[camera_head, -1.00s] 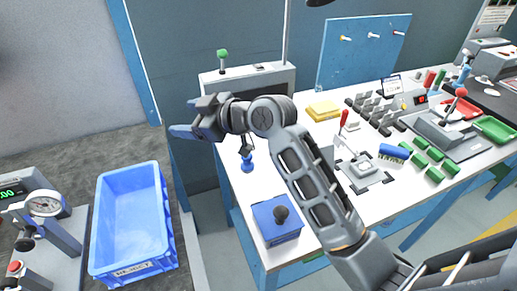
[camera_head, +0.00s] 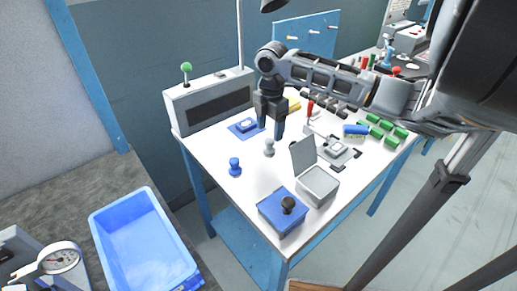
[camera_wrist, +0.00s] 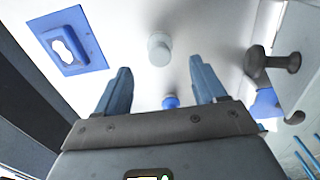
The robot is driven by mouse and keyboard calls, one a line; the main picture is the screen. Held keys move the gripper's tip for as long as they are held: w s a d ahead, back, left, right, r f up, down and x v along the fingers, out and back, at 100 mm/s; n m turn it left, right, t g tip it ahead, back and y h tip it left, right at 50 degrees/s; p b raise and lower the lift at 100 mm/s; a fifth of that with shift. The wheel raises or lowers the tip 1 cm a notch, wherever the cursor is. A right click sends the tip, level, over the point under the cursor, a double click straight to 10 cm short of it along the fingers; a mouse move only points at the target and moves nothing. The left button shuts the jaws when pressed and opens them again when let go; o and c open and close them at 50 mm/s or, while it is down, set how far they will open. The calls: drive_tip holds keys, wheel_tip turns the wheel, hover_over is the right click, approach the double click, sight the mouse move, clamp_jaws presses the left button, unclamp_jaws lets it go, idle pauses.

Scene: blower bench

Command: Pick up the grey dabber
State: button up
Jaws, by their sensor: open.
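The grey dabber (camera_head: 269,147) stands upright on the white bench top, left of the open grey box. My gripper (camera_head: 271,130) points down above it, open and empty, with its fingertips close to the dabber's height in the picture. In the wrist view the grey dabber (camera_wrist: 159,48) shows pale, beyond and between the two spread fingers of my gripper (camera_wrist: 159,70). I cannot tell the exact gap, but the fingers do not appear to touch it.
A blue dabber (camera_head: 235,168) stands nearer the left edge. A blue box with a black knob (camera_head: 283,212) and an open grey box (camera_head: 317,181) are at the front. A blue plate (camera_head: 240,133) lies behind. A blue crate (camera_head: 143,240) stands at left.

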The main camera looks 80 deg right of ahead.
sight(269, 140)
wheel_tip(269, 140, down, 8)
drive_tip(key=shift+r+p, duration=0.25)
drive_tip(key=shift+p, duration=0.5)
drive_tip(key=c, duration=1.1)
drive_tip(key=shift+w+r, duration=0.1)
drive_tip(key=shift+r, duration=0.1)
drive_tip(key=shift+c, duration=0.2)
